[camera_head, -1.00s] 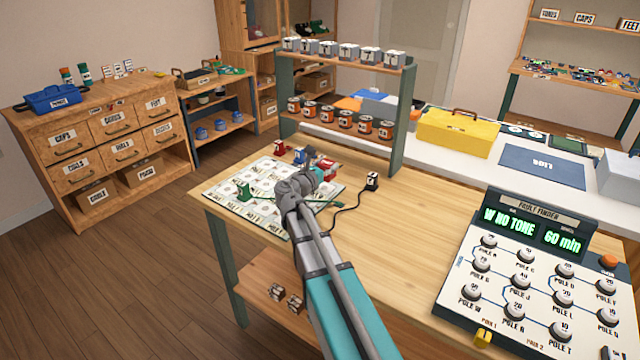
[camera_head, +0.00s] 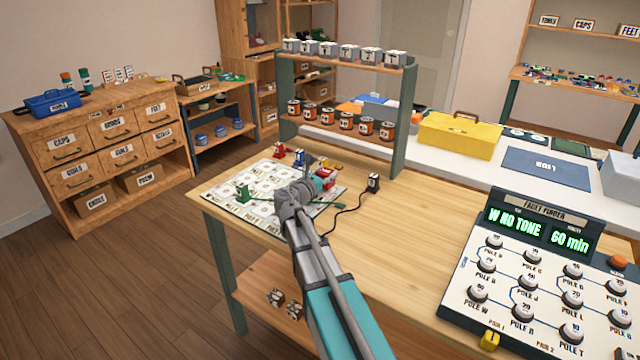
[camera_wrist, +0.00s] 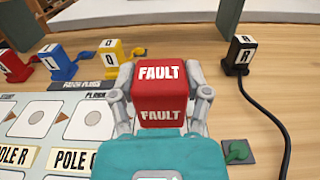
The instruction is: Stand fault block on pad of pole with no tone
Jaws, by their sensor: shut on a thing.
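My gripper (camera_wrist: 160,100) is shut on the red fault block (camera_wrist: 161,88), with a grey finger on each side and FAULT lettered on two faces. The red block also shows in the head view (camera_head: 327,178), partly behind my gripper (camera_head: 312,185). It is at the right side of the white pole board (camera_head: 236,210); its height over the board is hard to tell. In the wrist view, a pad (camera_wrist: 95,118) and labels POLE R (camera_wrist: 18,157) and another POLE label (camera_wrist: 75,160) lie left of the block. The fault finder screen (camera_head: 514,222) reads W NO TONE. The pole W pad is not legible.
Red, blue and yellow plugs (camera_wrist: 110,58) stand along the board's back edge. A shelf rack (camera_head: 400,140) rises behind. The wooden table (camera_head: 400,250) is clear at middle right.

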